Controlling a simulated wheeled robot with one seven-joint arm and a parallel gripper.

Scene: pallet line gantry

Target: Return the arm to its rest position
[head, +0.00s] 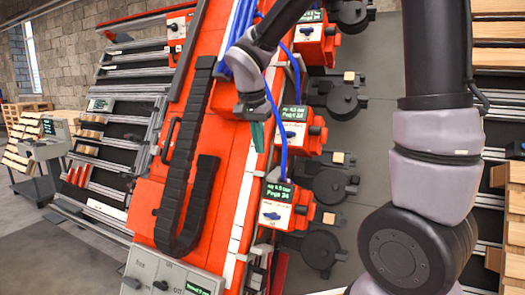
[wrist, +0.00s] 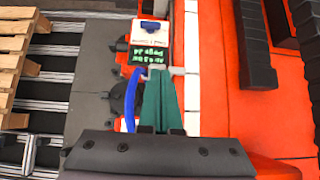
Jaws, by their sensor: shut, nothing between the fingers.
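My arm reaches in from the upper right of the head view and ends in my gripper (head: 257,135), which hangs in front of the orange gantry beam. Its green fingers are together and hold nothing. In the wrist view my gripper (wrist: 160,78) also shows as closed green fingers, pointing at a white and orange box with a green display (wrist: 150,55). I cannot tell whether the fingertips touch anything.
The orange gantry panel (head: 228,160) carries black cable chains (head: 185,150) and blue hoses (head: 277,120). Display boxes (head: 288,195) with dark round units (head: 330,188) line its right side. A conveyor rack (head: 125,125) and wheeled console (head: 45,148) stand left; the floor (head: 35,235) is clear.

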